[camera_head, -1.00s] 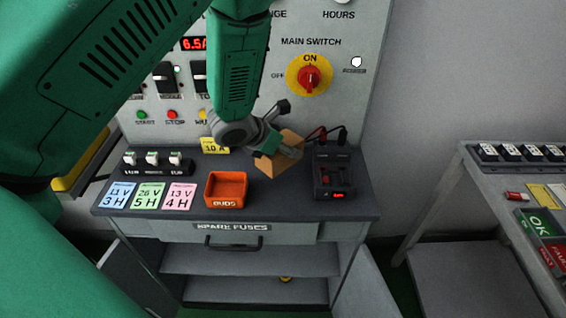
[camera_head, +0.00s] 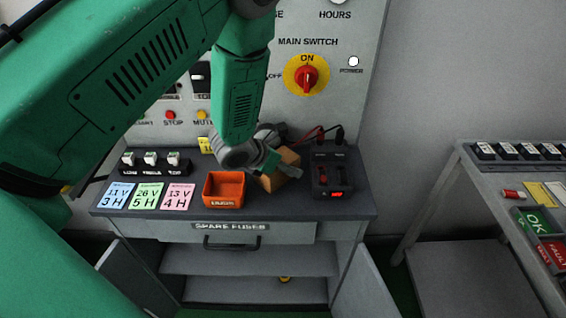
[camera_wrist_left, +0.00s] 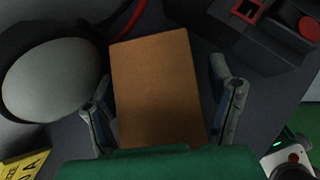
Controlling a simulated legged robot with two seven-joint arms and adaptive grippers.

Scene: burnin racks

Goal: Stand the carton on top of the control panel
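The brown carton (camera_head: 284,160) is at the back of the grey bench top, left of the black meter box. It also shows in the left wrist view (camera_wrist_left: 158,85) as a plain face between the fingers. My left gripper (camera_head: 277,169) reaches down around it, one finger crossing its near side. In the wrist view my left gripper (camera_wrist_left: 165,105) has its fingers apart, with a gap beside the carton at the right. The carton's underside is hidden. The upright control panel (camera_head: 345,100) with the red main switch rises behind; its top is out of view. My right gripper is not in view.
The black meter box (camera_head: 333,175) with leads stands close right of the carton. An orange bin (camera_head: 225,190), coloured cards (camera_head: 145,196) and a switch block (camera_head: 150,162) occupy the left of the bench. A sloped console (camera_head: 520,180) stands at the right.

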